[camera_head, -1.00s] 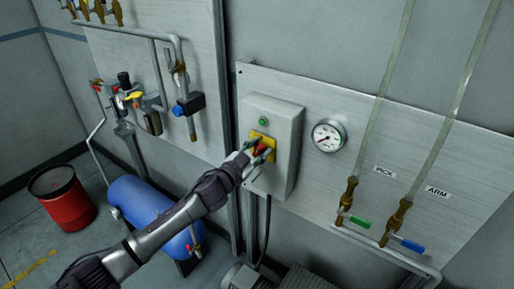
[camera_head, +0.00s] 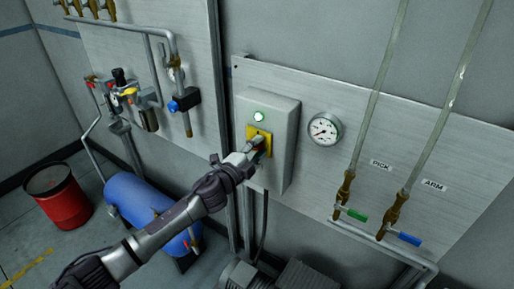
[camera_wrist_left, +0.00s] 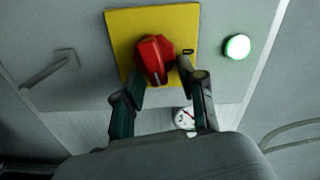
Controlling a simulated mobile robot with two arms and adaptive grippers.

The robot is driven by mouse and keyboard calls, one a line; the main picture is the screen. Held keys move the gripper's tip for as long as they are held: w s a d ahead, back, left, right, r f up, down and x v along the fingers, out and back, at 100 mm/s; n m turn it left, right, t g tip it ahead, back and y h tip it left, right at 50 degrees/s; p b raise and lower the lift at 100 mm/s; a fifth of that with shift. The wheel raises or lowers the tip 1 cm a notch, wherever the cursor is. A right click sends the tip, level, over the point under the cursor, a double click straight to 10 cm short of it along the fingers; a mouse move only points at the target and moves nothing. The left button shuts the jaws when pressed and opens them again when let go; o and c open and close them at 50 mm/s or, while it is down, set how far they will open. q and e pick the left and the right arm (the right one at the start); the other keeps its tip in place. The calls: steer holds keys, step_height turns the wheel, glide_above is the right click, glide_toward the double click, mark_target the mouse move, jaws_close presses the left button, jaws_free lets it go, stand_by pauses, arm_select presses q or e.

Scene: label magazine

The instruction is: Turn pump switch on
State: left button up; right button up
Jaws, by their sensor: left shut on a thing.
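The pump switch is a red rotary knob (camera_wrist_left: 155,58) on a yellow plate (camera_wrist_left: 122,28), on the front of a grey box (camera_head: 280,118). In the head view the yellow plate (camera_head: 251,131) shows, but the knob is hidden behind my left gripper (camera_head: 257,147). My left gripper also shows in the left wrist view (camera_wrist_left: 160,80), with one finger on each side of the red knob, shut on it. A green lamp (camera_head: 259,117) above the plate glows brightly, and it also shows in the left wrist view (camera_wrist_left: 237,47). My right gripper is not in view.
A round gauge (camera_head: 324,129) is right of the box. Valves with a green handle (camera_head: 357,215) and a blue handle (camera_head: 409,239) sit lower right, below clear tubes. A blue tank (camera_head: 140,203) and a red drum (camera_head: 60,196) stand lower left.

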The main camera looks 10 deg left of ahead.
arm_select(q)
steer(key=shift+f+m, duration=0.25)
steer(key=shift+m, duration=1.05)
steer(key=o, duration=1.1)
steer(key=v, duration=1.2)
steer(key=shift+f, duration=0.1)
